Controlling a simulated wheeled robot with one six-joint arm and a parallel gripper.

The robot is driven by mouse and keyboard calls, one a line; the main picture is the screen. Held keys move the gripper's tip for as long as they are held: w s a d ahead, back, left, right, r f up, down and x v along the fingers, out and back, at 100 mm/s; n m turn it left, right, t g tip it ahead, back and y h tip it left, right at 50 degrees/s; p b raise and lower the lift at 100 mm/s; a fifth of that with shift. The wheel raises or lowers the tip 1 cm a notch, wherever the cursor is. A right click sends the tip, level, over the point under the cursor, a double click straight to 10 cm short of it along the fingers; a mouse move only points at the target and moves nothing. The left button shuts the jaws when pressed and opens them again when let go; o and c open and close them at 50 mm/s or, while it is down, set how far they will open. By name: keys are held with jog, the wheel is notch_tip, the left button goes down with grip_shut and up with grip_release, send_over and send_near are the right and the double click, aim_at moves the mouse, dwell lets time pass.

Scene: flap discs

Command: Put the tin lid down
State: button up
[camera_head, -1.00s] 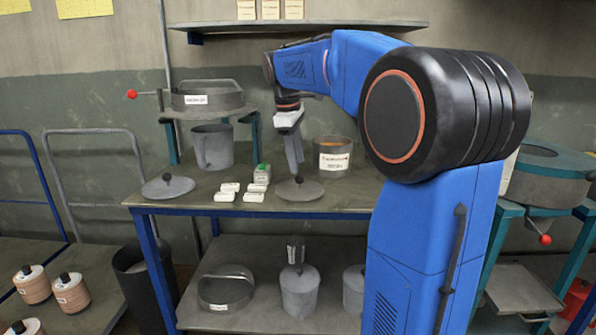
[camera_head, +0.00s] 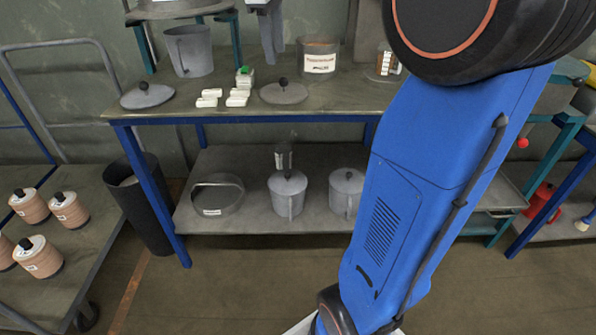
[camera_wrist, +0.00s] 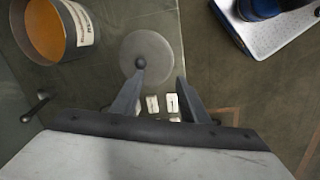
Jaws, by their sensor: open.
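A grey round tin lid with a dark knob (camera_head: 284,93) lies flat on the workbench (camera_head: 330,100) near its front edge. It also shows in the wrist view (camera_wrist: 158,48), beyond my fingertips. My gripper (camera_head: 272,56) is open and empty, above and behind that lid in the head view. In the wrist view its two fingers (camera_wrist: 157,88) stand apart, with the lid's knob near the left fingertip in the picture. A second similar lid (camera_head: 147,96) lies at the left end of the bench.
A grey jug (camera_head: 190,50) stands farther back. The lower shelf (camera_head: 250,222) holds lidded cans and a ring-shaped vessel.

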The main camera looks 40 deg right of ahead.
jog(key=s+a+f+m+t+y, duration=0.1)
jog(key=s+a+f, duration=0.4)
jog(key=s+f, duration=0.7)
jog(key=s+a+f+m+t, duration=0.2)
jog(key=s+a+f+m, duration=0.3)
jog(key=s+f, duration=0.7)
jog(key=shift+s+a+f+m+t+y, duration=0.15)
jog(key=shift+s+a+m+t+y, duration=0.25)
jog(key=shift+s+m, duration=0.45)
